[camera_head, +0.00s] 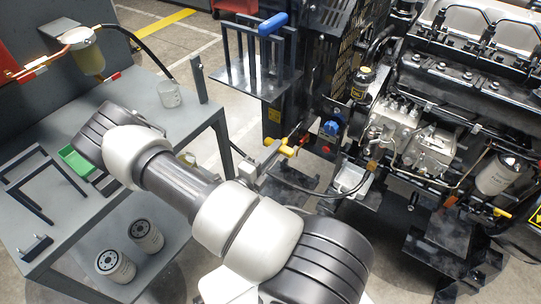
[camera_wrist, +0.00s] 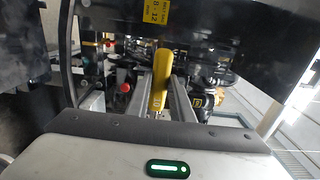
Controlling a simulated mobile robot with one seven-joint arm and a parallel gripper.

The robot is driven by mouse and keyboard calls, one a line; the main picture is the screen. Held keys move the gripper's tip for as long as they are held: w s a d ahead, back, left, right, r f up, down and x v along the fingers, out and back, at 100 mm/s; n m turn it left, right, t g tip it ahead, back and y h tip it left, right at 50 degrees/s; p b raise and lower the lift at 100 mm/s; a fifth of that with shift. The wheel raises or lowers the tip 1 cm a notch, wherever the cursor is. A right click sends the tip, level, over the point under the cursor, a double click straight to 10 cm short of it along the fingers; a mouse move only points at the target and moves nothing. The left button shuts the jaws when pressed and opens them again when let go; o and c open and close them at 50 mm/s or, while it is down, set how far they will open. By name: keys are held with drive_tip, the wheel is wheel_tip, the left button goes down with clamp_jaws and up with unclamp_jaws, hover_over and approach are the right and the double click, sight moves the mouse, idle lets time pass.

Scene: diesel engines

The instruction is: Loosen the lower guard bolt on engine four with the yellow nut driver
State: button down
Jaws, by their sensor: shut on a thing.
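The yellow nut driver (camera_wrist: 161,72) stands between the two grey fingers of my gripper (camera_wrist: 163,88) in the wrist view. The fingers are shut on it, and its yellow handle points up the picture toward a dark panel with a yellow label (camera_wrist: 156,11). In the head view my arm crosses the middle and hides part of the bench; a small yellow piece (camera_head: 287,150) shows beyond it, but I cannot tell if it is the driver. An engine (camera_head: 430,140) stands at the right. I see no number on it and cannot make out the lower guard bolt.
A grey bench (camera_head: 190,122) at the left holds a green tray (camera_head: 75,161) and a cup (camera_head: 170,94). Two filters (camera_head: 146,236) stand on its lower shelf. A rack with a blue handle (camera_head: 272,24) stands at the top middle. A red knob (camera_wrist: 125,88) is left of the driver.

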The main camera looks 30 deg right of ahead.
sight(285, 139)
drive_tip(key=shift+b+x, duration=0.4)
drive_tip(key=shift+x, duration=2)
drive_tip(key=shift+w+d, duration=0.1)
drive_tip(key=shift+d, duration=0.1)
drive_tip(key=shift+w+d, duration=0.1)
drive_tip(key=shift+d, duration=0.2)
drive_tip(key=shift+w+d, duration=0.2)
drive_tip(key=shift+d, duration=0.3)
drive_tip(key=shift+d+p, duration=0.1)
drive_tip(key=shift+p, duration=0.25)
drive_tip(key=shift+w+r, duration=0.1)
